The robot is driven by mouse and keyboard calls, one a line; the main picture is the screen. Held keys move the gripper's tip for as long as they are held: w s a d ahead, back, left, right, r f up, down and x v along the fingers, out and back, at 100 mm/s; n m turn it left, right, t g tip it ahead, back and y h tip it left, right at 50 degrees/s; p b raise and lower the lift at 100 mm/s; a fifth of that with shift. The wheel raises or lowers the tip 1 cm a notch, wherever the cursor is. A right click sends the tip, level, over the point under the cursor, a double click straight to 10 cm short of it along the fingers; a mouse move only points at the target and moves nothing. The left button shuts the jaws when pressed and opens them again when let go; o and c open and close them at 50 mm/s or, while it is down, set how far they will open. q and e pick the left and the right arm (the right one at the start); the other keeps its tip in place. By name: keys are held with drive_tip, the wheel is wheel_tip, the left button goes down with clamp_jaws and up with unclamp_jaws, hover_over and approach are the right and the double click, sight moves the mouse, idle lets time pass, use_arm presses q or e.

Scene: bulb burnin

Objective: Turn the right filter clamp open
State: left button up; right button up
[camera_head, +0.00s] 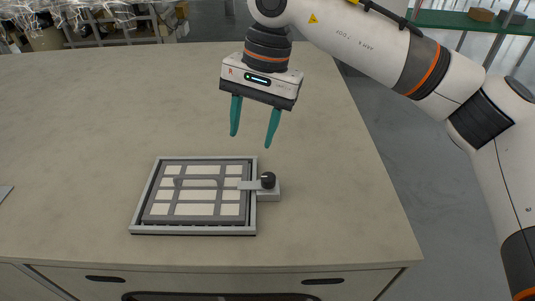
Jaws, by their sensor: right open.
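The right filter clamp (267,182) has a round black knob on a small grey block at the right side of a framed filter. Its flat light-grey bar reaches left over the frame's edge onto the filter. The filter (233,209) is a grey panel with pale rectangles, lying in a grey frame (146,197) on the table. My right gripper (254,142) points down with its two teal fingers apart and empty. It is above and behind the clamp, not touching it. My left gripper is not in view.
The beige table (90,130) is mostly clear around the frame. A small grey flat object (5,191) shows at the left edge. Drawer handles (322,282) line the table's front. Racks and a green shelf (455,20) stand in the background.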

sight(268, 176)
drive_tip(key=f, duration=0.1)
drive_tip(key=d+f+h+p, duration=0.1)
drive_tip(key=d+f+n+t+h+p, duration=0.1)
drive_tip(key=shift+d+f, duration=0.25)
wheel_tip(268, 176, down, 7)
drive_tip(key=shift+w+f+p, duration=0.15)
drive_tip(key=shift+p, duration=1.1)
drive_tip(key=shift+f, duration=0.5)
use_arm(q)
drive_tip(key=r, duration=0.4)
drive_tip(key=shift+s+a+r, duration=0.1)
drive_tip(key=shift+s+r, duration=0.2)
